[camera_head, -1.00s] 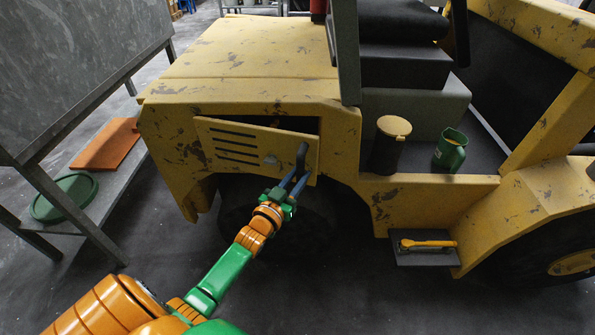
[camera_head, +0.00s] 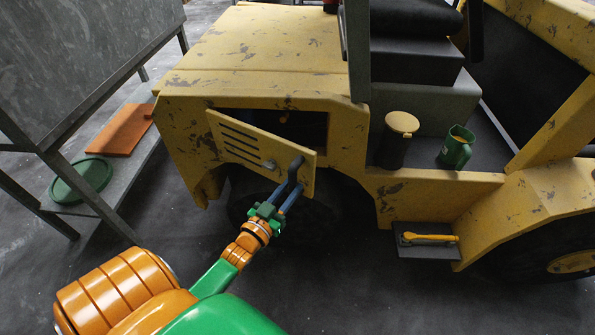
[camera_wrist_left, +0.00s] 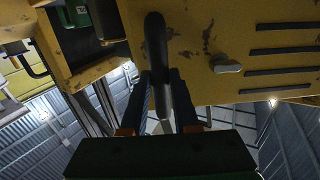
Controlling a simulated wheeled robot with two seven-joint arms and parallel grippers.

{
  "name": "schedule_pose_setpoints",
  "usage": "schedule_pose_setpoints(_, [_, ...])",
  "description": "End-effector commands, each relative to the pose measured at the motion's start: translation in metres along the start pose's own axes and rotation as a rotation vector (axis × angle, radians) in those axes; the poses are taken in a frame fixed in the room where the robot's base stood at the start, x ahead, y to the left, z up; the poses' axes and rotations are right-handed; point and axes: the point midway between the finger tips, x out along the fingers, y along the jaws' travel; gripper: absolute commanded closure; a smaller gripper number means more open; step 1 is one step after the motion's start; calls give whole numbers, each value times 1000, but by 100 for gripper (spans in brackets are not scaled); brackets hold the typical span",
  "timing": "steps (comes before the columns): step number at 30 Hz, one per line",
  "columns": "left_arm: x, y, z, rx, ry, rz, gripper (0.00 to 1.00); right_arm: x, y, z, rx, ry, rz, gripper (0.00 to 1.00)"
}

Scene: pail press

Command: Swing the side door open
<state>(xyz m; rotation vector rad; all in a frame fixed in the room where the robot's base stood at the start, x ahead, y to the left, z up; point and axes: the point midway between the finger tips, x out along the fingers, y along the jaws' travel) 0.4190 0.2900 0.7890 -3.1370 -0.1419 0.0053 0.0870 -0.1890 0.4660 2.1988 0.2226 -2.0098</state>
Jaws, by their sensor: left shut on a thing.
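The side door (camera_head: 236,138) is a yellow, worn panel with several dark slots and a small latch knob (camera_head: 269,164). It stands partly open, its right side swung out from the yellow machine body, with a dark opening (camera_head: 305,128) showing above and behind it. A dark bar handle (camera_head: 295,169) sits at the door's right end. My left gripper (camera_head: 289,190) is shut on this handle. In the left wrist view the handle (camera_wrist_left: 156,60) runs between the two blue fingers (camera_wrist_left: 166,105), and the door (camera_wrist_left: 225,45) fills the upper right. My right gripper is not in view.
A black canister with a yellow lid (camera_head: 402,123) and a green jug (camera_head: 456,148) stand on the machine's step. A yellow-handled tool (camera_head: 430,238) lies on a lower step. A grey rack at left holds an orange board (camera_head: 122,131) and a green disc (camera_head: 81,180).

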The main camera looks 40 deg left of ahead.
Motion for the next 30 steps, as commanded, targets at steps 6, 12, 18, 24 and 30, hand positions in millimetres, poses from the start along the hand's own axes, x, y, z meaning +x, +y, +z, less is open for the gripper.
schedule_pose_setpoints(6, [-6, -2, -3, 1, 8, -2, 100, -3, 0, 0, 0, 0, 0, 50])
schedule_pose_setpoints(12, [-7, -2, -3, 1, 8, -2, 100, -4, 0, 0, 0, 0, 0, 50])
schedule_pose_setpoints(18, [-26, -8, -4, 2, 5, -3, 100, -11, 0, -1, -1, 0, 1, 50])
schedule_pose_setpoints(24, [-47, -16, -3, 1, 5, -3, 100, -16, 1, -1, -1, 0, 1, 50])
schedule_pose_setpoints(30, [-68, -23, -3, 2, 5, -4, 100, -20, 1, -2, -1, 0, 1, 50])
